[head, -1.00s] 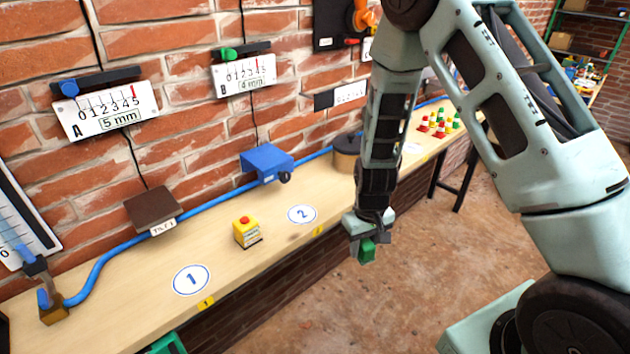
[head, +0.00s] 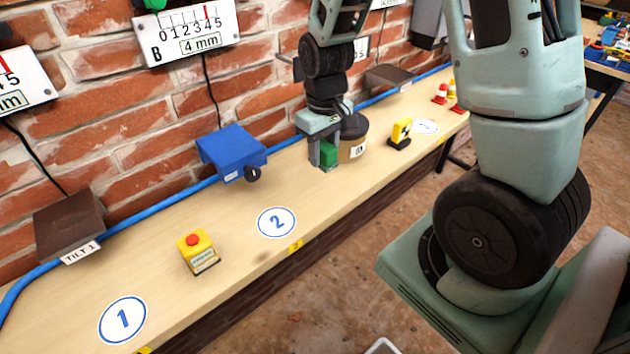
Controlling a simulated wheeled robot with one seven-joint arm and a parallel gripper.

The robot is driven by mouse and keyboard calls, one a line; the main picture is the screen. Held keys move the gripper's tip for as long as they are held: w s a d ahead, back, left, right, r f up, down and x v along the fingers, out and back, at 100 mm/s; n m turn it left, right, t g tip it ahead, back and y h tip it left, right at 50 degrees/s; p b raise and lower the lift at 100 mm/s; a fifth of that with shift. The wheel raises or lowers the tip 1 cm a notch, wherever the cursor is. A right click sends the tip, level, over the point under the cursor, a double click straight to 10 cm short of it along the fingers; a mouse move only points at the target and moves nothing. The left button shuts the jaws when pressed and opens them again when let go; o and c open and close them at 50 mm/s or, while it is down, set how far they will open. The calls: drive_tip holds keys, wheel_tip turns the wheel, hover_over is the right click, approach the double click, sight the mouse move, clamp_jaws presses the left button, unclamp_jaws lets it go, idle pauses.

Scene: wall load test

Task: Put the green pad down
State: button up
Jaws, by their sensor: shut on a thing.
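The green pad (head: 329,154) is a small green block between the fingers of my gripper (head: 323,150). My gripper points down and is shut on it, near the wooden bench (head: 225,290). The pad is to the right of the white disc marked 2 (head: 277,222) and just left of a round brown-and-dark container (head: 353,138). I cannot tell whether the pad touches the bench top. My gripper hides part of the pad.
A yellow box with a red button (head: 198,251) stands between discs 1 (head: 122,320) and 2. A blue device (head: 231,153) and a brown tilt block (head: 69,226) stand along the wall by a blue hose (head: 180,191). A yellow-and-black toy (head: 400,134) stands right of the container.

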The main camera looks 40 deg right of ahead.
sight(323, 193)
wheel_tip(323, 193, down, 9)
drive_tip(key=shift+f, duration=0.1)
idle(0.4)
drive_tip(key=shift+f, duration=0.15)
drive_tip(key=o, duration=0.9)
